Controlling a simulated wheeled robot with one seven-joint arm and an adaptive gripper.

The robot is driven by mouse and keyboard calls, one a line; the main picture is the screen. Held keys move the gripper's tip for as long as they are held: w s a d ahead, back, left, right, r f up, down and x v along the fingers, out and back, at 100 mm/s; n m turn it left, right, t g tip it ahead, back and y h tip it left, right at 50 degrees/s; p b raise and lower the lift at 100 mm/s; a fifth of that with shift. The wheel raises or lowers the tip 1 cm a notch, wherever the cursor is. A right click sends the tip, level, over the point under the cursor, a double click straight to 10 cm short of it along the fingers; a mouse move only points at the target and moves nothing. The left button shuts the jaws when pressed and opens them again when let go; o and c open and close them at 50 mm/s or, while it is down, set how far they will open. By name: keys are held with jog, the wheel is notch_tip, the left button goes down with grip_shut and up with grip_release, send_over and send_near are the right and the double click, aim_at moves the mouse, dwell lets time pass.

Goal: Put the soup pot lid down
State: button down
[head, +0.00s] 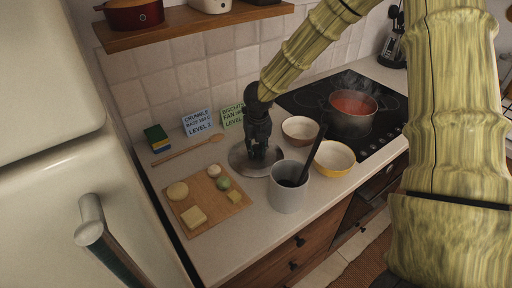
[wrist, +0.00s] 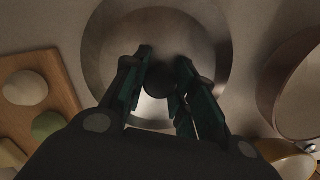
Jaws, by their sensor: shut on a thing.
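The soup pot lid (head: 241,161) is a round steel disc at or just above the counter, between the cutting board and the bowls. It also shows in the wrist view (wrist: 105,50), with a dark knob at its middle. My gripper (head: 258,155) points down over the lid and is shut on its knob. In the wrist view the fingers (wrist: 160,85) lie on either side of the knob. I cannot tell whether the lid's rim touches the counter. The soup pot (head: 352,110), with red soup and steam, stands uncovered on the black hob.
A grey crock (head: 289,190) with a dark utensil stands close in front of the lid. Two bowls (head: 300,129) (head: 334,158) are to the right. A cutting board (head: 205,208) with food lies left. A wooden spoon (head: 188,150) and cards (head: 197,123) are behind.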

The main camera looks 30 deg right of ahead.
aim_at(257, 157)
jog(key=shift+f, duration=0.15)
jog(key=c, duration=1.1)
grip_release()
jog(key=shift+c, duration=0.2)
notch_tip(257, 157, up, 12)
jog(key=s+b, duration=0.1)
jog(key=shift+s+a, duration=0.25)
jog(key=shift+s, duration=0.15)
